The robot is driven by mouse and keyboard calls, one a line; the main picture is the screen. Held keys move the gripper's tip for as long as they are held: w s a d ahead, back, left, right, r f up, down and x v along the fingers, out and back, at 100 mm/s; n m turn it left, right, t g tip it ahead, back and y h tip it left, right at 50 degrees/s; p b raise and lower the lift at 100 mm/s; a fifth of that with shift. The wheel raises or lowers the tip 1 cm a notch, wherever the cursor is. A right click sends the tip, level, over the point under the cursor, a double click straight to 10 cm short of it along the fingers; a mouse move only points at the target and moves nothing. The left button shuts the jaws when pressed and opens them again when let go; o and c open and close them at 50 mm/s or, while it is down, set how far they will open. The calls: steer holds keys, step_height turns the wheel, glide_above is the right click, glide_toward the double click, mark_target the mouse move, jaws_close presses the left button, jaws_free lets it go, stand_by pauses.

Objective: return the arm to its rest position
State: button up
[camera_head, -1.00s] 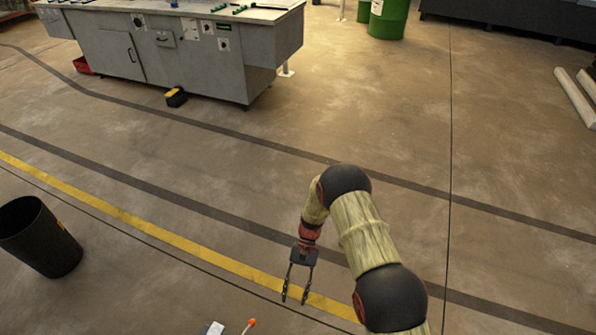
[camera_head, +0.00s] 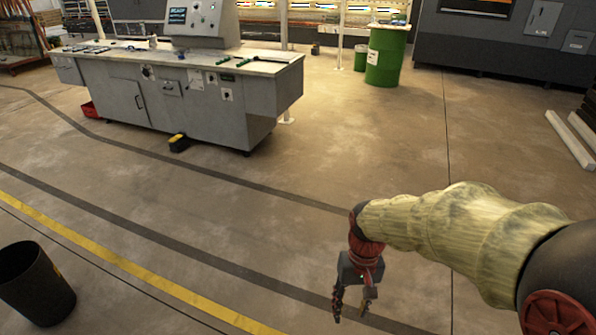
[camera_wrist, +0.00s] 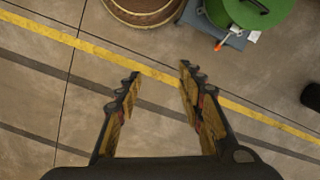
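My arm reaches in from the right edge in the head view, with its forearm in a pale cover. My gripper (camera_head: 352,304) hangs at its end and points down over the floor. In the wrist view my gripper (camera_wrist: 158,72) has its two fingers apart, with only floor and the yellow line between them. Nothing is held.
A black bin (camera_head: 36,284) stands at the lower left. A grey control console (camera_head: 190,100) stands at the back left, green drums (camera_head: 386,55) behind. The wrist view shows a round wooden thing (camera_wrist: 143,8) and a green lidded thing (camera_wrist: 258,12). The middle floor is clear.

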steer(key=s+d+r+t+p, duration=0.1)
steer(key=s+d+r+t, duration=0.1)
steer(key=r, duration=0.4)
steer(key=s+d+r+t+p, duration=0.1)
steer(key=s+d+r+t, duration=0.1)
steer(key=s+r, duration=0.3)
steer(key=s+d+r+t+p, duration=0.1)
steer(key=s+d+r+t, duration=0.1)
steer(key=r, duration=0.7)
steer(key=shift+s+r+m+t+h, duration=0.2)
steer(key=shift+s+m+t+h, duration=0.1)
steer(key=shift+s+t, duration=0.35)
steer(key=shift+d, duration=0.1)
